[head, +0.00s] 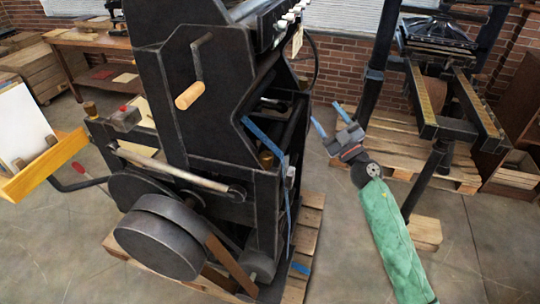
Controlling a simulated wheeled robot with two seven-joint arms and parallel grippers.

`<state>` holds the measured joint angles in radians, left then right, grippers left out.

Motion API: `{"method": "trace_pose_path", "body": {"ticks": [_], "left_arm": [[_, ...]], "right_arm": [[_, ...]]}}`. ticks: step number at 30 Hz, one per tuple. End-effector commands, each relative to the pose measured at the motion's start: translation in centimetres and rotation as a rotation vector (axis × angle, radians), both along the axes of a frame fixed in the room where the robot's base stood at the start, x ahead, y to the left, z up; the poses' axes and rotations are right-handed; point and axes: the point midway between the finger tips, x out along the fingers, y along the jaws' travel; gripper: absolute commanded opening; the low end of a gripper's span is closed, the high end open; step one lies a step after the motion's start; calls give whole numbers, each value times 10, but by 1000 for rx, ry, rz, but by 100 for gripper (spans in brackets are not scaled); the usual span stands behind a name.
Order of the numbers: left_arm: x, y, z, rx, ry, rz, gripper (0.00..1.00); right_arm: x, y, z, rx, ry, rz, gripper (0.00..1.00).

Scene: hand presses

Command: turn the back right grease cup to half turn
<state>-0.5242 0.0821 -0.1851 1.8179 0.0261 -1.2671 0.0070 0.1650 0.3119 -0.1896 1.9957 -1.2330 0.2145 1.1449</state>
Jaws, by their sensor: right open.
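The black press (205,120) stands in the middle on a wooden pallet. A small brass cup (266,158) shows low in the opening on its right side, partly hidden by the frame and a blue strip. Another small brass cup (90,108) shows at the press's left end. I cannot tell for certain which is the back right grease cup, nor read its turn position. My right gripper (330,120) is open and empty, with blue-tipped fingers, to the right of the press and apart from it. My left gripper is not in view.
A flywheel (160,238) and belt stick out at the press's front. A second press (440,45) on a pallet stands at the right behind my right arm. A wooden tray (35,165) is at the left edge.

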Motion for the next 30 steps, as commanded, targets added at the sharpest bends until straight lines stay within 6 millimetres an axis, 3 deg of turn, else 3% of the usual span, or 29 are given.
{"method": "trace_pose_path", "body": {"ticks": [6, 14, 21, 30], "left_arm": [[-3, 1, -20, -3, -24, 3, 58], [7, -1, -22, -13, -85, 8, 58], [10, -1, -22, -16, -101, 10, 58], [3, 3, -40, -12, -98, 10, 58]], "right_arm": [[-22, 48, -47, -99, 170, 347, 58], [-64, 81, -95, -149, 524, 690, 58], [-78, 86, -104, -72, 714, 793, 58], [-72, 104, -101, -47, 736, 800, 58]]}}
